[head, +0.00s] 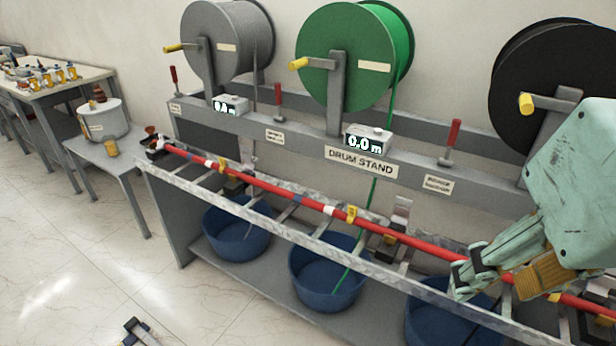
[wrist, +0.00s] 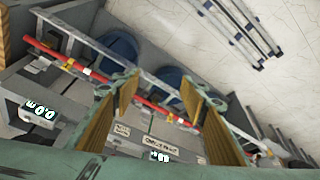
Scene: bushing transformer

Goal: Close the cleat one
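A red cable (head: 300,200) runs lengthwise along a grey ladder tray (head: 270,215). It also shows in the wrist view (wrist: 150,104), crossing behind the finger gap. Dark cleat-like blocks sit along the tray: one at the left end (head: 155,146), one near the middle (head: 388,246). I cannot tell which is cleat one or whether each is open. My gripper (head: 466,272) is at the tray's right part, its fingertips close to the cable in the picture. In the wrist view the fingers (wrist: 158,82) are apart with nothing between them. The arm hides part of the tray's right end.
A grey drum stand (head: 310,145) with grey (head: 215,40), green (head: 345,55) and black (head: 550,75) drums stands behind. Red levers (head: 452,135) rise from its beam. Blue tubs (head: 325,280) sit below the tray. A side table (head: 95,150) stands left.

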